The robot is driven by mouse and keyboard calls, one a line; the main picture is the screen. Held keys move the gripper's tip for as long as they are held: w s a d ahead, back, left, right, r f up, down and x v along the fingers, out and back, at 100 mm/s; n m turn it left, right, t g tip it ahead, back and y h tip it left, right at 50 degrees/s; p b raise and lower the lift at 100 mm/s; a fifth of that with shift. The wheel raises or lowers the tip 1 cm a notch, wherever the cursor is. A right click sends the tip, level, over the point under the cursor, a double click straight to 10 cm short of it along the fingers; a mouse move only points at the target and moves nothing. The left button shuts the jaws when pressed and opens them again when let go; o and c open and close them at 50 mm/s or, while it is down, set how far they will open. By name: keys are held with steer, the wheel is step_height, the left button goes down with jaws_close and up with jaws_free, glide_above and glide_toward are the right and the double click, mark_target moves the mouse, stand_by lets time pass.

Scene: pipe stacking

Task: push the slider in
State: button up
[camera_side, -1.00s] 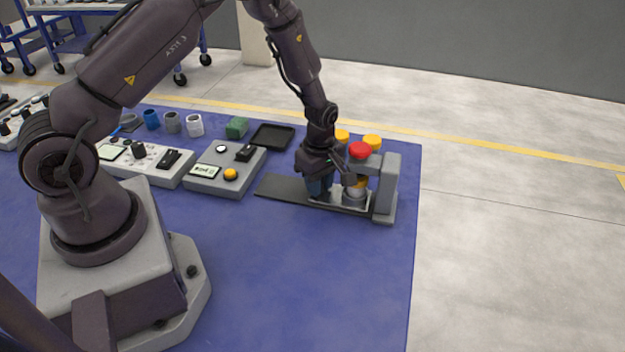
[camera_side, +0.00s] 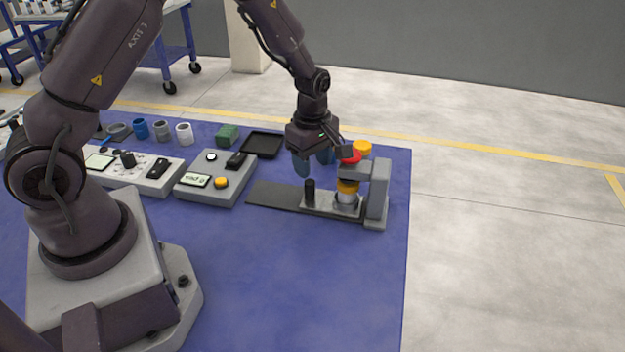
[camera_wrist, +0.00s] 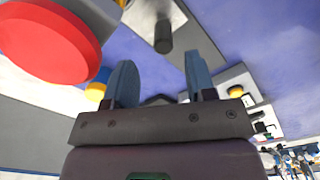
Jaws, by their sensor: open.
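The slider (camera_side: 322,204) is a light grey plate with an upright black handle (camera_side: 310,190), lying on a dark flat rail (camera_side: 268,195). Its right end is under the arm of the grey press stand (camera_side: 379,190). On that end stands a short pipe stack, grey-white (camera_side: 346,200) below and yellow (camera_side: 348,186) above, beneath the red button (camera_side: 351,156). My gripper (camera_side: 313,164) is open and empty, its blue fingers above the handle and apart from it. In the wrist view, the handle (camera_wrist: 163,36) shows beyond the gap between the fingertips (camera_wrist: 157,61).
The red button (camera_wrist: 48,40) and press are close beside my gripper. Grey control boxes (camera_side: 215,178), a black tray (camera_side: 262,144), a green block (camera_side: 228,135) and several cups stand at left and behind. The front of the blue mat (camera_side: 300,280) is clear.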

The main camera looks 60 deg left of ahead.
step_height(320, 180, up, 5)
steer(key=shift+r, duration=0.2)
stand_by(0.3)
steer(key=s+d+r+m+t, duration=0.2)
steer(key=s+d+r+m, duration=0.1)
steer(key=s+r+m, duration=0.7)
steer(key=s+d+r+m+t, duration=0.3)
steer(key=s+r+m, duration=0.7)
steer(key=shift+s+d+r+t, duration=0.2)
steer(key=shift+d+r+t, duration=0.05)
steer(key=shift+d+t, duration=0.05)
